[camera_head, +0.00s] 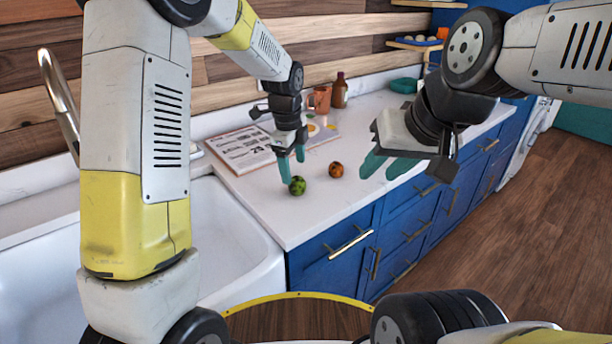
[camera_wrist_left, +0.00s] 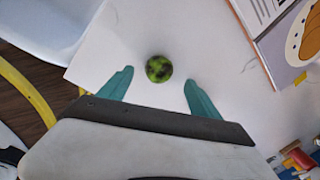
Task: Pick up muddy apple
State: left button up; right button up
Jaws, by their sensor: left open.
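A round green apple with dark, muddy-looking patches (camera_head: 298,186) rests on the white counter near its front edge. My left gripper (camera_head: 291,172) points down at it with teal fingers open. In the left wrist view the green apple (camera_wrist_left: 159,69) lies between the lines of the two fingertips, just beyond them, and is not gripped. A second round fruit, orange-brown with dark spots (camera_head: 336,170), sits to its right; I cannot tell its kind. My right gripper (camera_head: 379,172) is open and empty, held in front of the counter at the right.
A white sink (camera_head: 235,225) lies left of the counter. A calendar-like printed sheet (camera_head: 240,150) lies behind the left gripper. An orange mug (camera_head: 320,99), a brown bottle (camera_head: 340,92) and a teal bowl (camera_head: 403,86) stand farther back. Counter around the fruit is clear.

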aim_at(295, 180)
pick_arm(q)
jog(key=f, duration=0.6)
jog(key=shift+w+d+f, duration=0.1)
jog(key=shift+w+d, duration=0.2)
jog(key=shift+w, duration=0.05)
jog(key=shift+c, duration=0.4)
jog(key=c, duration=1.4)
